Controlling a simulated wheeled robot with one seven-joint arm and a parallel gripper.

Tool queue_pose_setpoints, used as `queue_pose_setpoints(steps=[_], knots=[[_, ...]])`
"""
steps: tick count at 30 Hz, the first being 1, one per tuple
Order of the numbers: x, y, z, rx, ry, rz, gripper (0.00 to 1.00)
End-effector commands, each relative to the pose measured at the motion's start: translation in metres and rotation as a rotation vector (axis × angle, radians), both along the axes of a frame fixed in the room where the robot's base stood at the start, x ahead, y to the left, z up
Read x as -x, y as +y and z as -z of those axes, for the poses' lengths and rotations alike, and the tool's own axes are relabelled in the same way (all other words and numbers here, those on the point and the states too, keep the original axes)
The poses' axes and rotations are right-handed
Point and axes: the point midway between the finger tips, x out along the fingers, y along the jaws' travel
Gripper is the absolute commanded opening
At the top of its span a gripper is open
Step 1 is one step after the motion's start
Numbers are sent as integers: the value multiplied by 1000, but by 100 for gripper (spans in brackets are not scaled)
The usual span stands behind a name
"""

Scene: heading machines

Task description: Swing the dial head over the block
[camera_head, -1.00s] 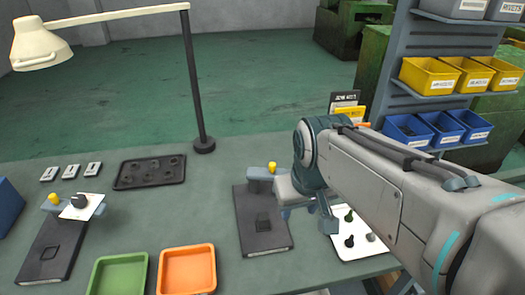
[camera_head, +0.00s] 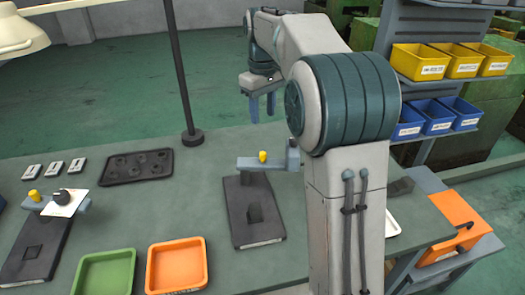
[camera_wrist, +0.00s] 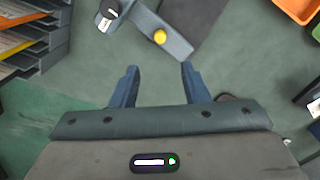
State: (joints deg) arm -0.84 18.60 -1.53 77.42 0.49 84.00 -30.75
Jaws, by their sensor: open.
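In the wrist view that end shows a black round part with a white label (camera_wrist: 105,22), seemingly the dial head, left of the yellow knob (camera_wrist: 160,36). My gripper (camera_head: 262,116) is open and empty, raised behind the swing arm; its fingers (camera_wrist: 158,72) show apart.
Green (camera_head: 104,273) and orange (camera_head: 177,267) trays are in front. A dark parts tray (camera_head: 137,167) and lamp post (camera_head: 192,138) stand behind. My arm hides much of the right side.

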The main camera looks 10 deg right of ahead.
Motion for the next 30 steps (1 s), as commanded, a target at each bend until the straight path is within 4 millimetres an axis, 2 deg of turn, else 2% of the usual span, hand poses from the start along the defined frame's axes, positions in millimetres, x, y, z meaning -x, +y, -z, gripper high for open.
queue_pose_setpoints(steps=[5, 12, 18, 24, 30], knots=[[1, 0, 28, 0, 4, 0, 41], [2, 0, 80, 0, 6, 1, 41], [1, 0, 114, 0, 4, 1, 41], [1, 0, 130, 1, 1, 1, 41], [1, 0, 133, 0, 0, 2, 41]])
